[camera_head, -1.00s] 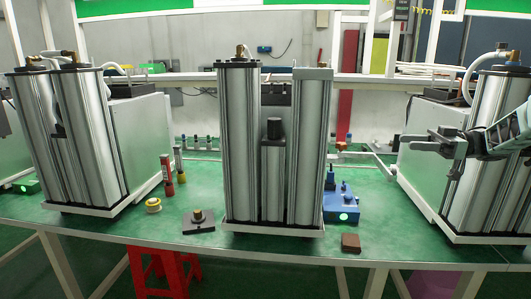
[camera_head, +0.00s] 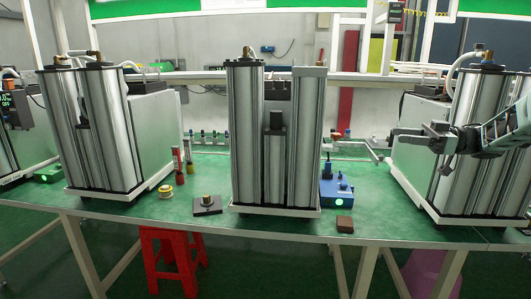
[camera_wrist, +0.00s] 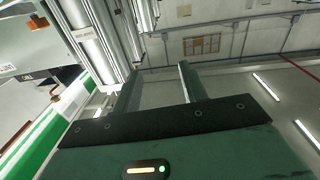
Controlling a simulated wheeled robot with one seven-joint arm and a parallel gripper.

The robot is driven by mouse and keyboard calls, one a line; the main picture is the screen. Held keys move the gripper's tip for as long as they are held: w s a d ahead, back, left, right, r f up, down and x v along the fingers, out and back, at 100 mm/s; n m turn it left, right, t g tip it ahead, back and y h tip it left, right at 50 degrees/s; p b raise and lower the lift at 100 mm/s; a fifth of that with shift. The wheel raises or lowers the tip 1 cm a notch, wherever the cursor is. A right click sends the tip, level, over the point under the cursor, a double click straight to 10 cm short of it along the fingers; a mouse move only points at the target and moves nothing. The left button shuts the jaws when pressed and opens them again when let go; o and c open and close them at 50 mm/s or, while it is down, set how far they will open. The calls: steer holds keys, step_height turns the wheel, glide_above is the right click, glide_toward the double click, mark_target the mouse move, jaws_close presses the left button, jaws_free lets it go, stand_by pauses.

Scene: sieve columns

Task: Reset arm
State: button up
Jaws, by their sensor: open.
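My gripper (camera_head: 420,152) is at the right in the head view, raised in front of the right column unit (camera_head: 480,150). Its jaws are apart and nothing is between them.
A middle column unit (camera_head: 245,140) and a left column unit (camera_head: 95,130) stand on the green table (camera_head: 290,228). A blue box (camera_head: 336,190), a brown block (camera_head: 345,224), a dark plate (camera_head: 207,206) and a yellow ring (camera_head: 166,191) lie between. A red stool (camera_head: 170,250) is below.

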steer(key=w+a+r+m+t+h, duration=0.2)
steer(key=w+a+r+t, duration=0.15)
steer(key=a, duration=0.35)
steer(key=w+a+r+m+t+h, duration=0.1)
steer(key=w+a+r+m+t, duration=0.15)
steer(key=a+t, duration=0.35)
steer(key=s+a+f+m+h, duration=0.25)
steer(key=a+m+h, duration=0.2)
steer(key=a, duration=0.25)
steer(key=s+a+f+g+h, duration=0.2)
steer(key=s+a+f, duration=0.15)
steer(key=s, duration=0.35)
steer(key=s+a+f+g+h, duration=0.1)
steer(key=s+a+f+h, duration=0.1)
steer(key=s+f+h, duration=0.3)
steer(key=s+d+f+g+h, duration=0.1)
steer(key=s+f+g, duration=0.2)
steer(key=s, duration=0.8)
steer(key=s+d+f+g, duration=0.1)
steer(key=s+f+g, duration=0.2)
steer(key=s, duration=0.9)
steer(key=s+d+f+g+h, duration=0.1)
steer(key=s+f+g, duration=0.2)
steer(key=s, duration=0.9)
steer(key=shift+f+g+h, duration=0.3)
steer(key=shift+g+h, duration=0.05)
steer(key=shift+g, duration=0.1)
